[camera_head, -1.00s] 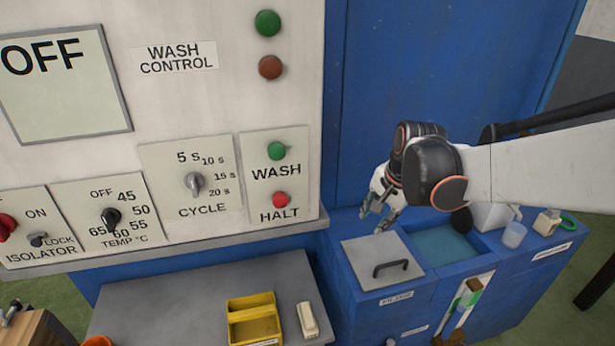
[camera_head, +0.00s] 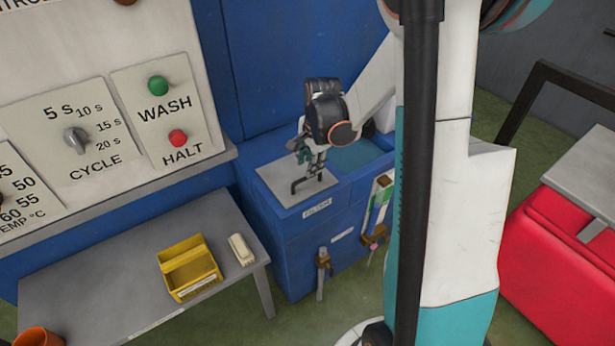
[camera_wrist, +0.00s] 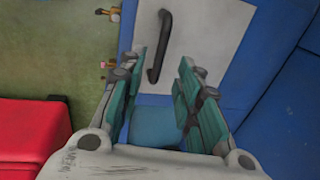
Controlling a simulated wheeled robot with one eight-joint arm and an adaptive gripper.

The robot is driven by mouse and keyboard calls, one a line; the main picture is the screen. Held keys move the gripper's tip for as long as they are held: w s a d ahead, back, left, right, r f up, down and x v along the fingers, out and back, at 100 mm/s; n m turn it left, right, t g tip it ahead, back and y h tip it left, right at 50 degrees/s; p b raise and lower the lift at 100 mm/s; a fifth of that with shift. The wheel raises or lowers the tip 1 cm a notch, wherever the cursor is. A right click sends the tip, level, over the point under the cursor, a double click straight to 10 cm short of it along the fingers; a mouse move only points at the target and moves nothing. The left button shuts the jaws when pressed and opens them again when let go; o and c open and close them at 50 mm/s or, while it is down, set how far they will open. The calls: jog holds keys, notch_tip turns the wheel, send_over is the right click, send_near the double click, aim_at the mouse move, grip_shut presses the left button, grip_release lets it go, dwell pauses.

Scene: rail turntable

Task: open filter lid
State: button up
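The filter lid (camera_head: 274,184) is a flat grey plate on top of the blue cabinet, lying closed above a label that reads like "FILTER". Its black bar handle (camera_head: 297,187) stands on the lid. My gripper (camera_head: 312,166) is over the lid, close to the handle. In the wrist view my gripper (camera_wrist: 163,62) is open, with teal-padded fingers apart. The handle (camera_wrist: 158,50) shows between and beyond the fingertips, against the pale lid (camera_wrist: 207,40). Nothing is held. Whether a finger touches the handle cannot be told.
An open basin (camera_head: 358,158) lies right of the lid. Valves (camera_head: 323,262) project from the cabinet front. A grey table (camera_head: 110,270) at left holds a yellow bin (camera_head: 188,268) and a white block (camera_head: 241,249). A red cabinet (camera_head: 560,255) stands at right.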

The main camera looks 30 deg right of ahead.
jog(key=shift+w+f+b, duration=0.2)
jog(key=shift+f+b, duration=0.05)
jog(key=shift+f, duration=0.65)
jog(key=shift+w+f+b, duration=0.15)
jog(key=shift+f+b, duration=0.15)
jog(key=shift+f, duration=0.65)
jog(key=shift+w+f+b, duration=0.2)
jog(key=shift+f+b, duration=0.05)
jog(key=shift+f, duration=0.65)
jog(key=shift+c, duration=0.2)
grip_shut()
